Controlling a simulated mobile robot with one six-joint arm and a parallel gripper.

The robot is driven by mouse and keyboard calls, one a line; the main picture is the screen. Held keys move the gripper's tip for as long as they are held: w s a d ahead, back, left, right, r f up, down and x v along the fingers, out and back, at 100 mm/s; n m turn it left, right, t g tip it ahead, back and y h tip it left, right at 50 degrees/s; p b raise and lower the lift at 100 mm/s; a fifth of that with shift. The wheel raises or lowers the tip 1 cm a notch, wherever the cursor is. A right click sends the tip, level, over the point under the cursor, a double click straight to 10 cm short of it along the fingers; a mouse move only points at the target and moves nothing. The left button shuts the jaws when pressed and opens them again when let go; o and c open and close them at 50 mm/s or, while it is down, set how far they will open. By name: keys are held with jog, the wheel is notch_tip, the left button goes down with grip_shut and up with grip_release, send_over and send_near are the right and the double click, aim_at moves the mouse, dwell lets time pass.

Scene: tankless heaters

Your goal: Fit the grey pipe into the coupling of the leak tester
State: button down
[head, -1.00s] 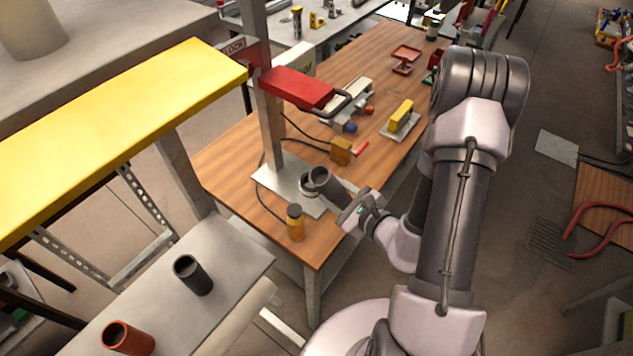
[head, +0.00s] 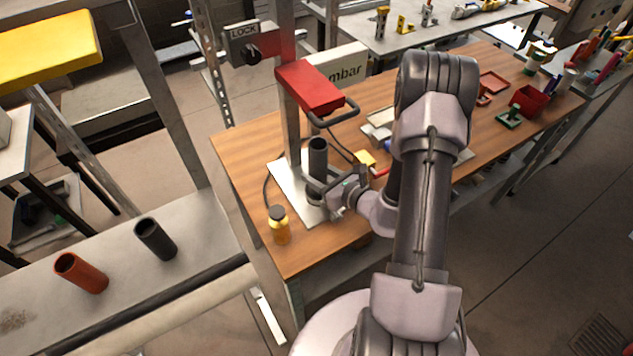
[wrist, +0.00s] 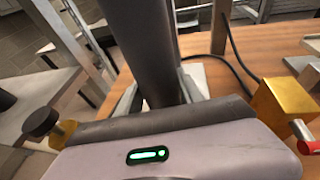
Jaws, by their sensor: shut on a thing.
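My gripper (head: 326,187) is shut on the dark grey pipe (head: 317,158), which stands about upright in the head view. The pipe also fills the middle of the wrist view (wrist: 148,45), between the two fingers (wrist: 160,98). The leak tester has a pale base plate (head: 286,187), a grey column (head: 287,55) and a red clamp (head: 309,87) higher up. The pipe is over the base plate, just in front of the column and below the clamp. The coupling is largely hidden by the pipe and gripper. I cannot tell whether the pipe's lower end is in it.
A yellow-orange bottle (head: 279,228) stands on the wooden table (head: 238,150) left of the plate. A yellow block (wrist: 278,104) with a red handle is right of the gripper.

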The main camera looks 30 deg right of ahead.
jog(key=shift+f, duration=0.85)
jog(key=shift+f+b, duration=0.25)
jog(key=shift+b, duration=0.05)
jog(key=c, duration=0.7)
grip_release()
jog(key=shift+r, duration=0.1)
jog(key=shift+c, duration=0.2)
jog(key=shift+r, duration=0.1)
